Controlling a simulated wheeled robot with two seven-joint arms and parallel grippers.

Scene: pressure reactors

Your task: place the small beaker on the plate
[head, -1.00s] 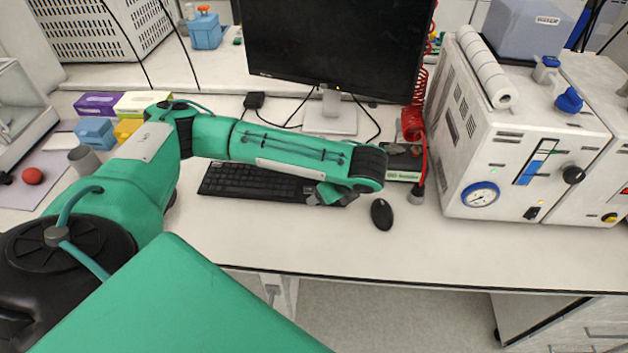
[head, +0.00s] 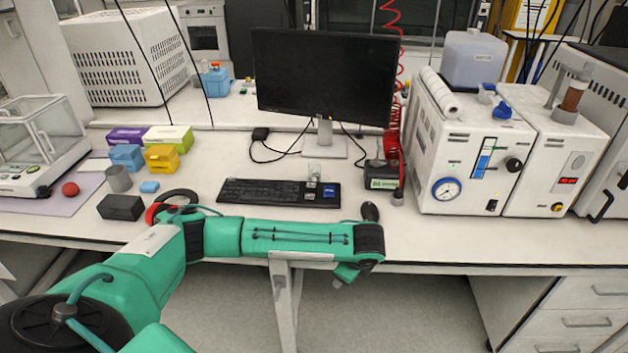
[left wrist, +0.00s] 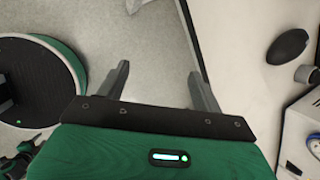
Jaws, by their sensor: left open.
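A small clear vessel (head: 314,172), possibly the small beaker, stands behind the keyboard at the foot of the monitor; it is too small to be sure. I cannot make out a plate for certain; a balance with glass walls (head: 38,150) stands at the far left. My left gripper (head: 345,274) hangs low at the table's front edge in the head view, partly hidden by its arm. In the left wrist view its fingers (left wrist: 158,75) are apart and empty, over the floor and the table edge. My right gripper is out of view.
A keyboard (head: 270,192), mouse (head: 370,211) and monitor (head: 325,80) occupy the middle. A reactor unit (head: 440,150) stands at right. Coloured boxes (head: 161,158), a grey cup (head: 118,179) and a black box (head: 121,207) are at left. The front table strip right of the mouse is clear.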

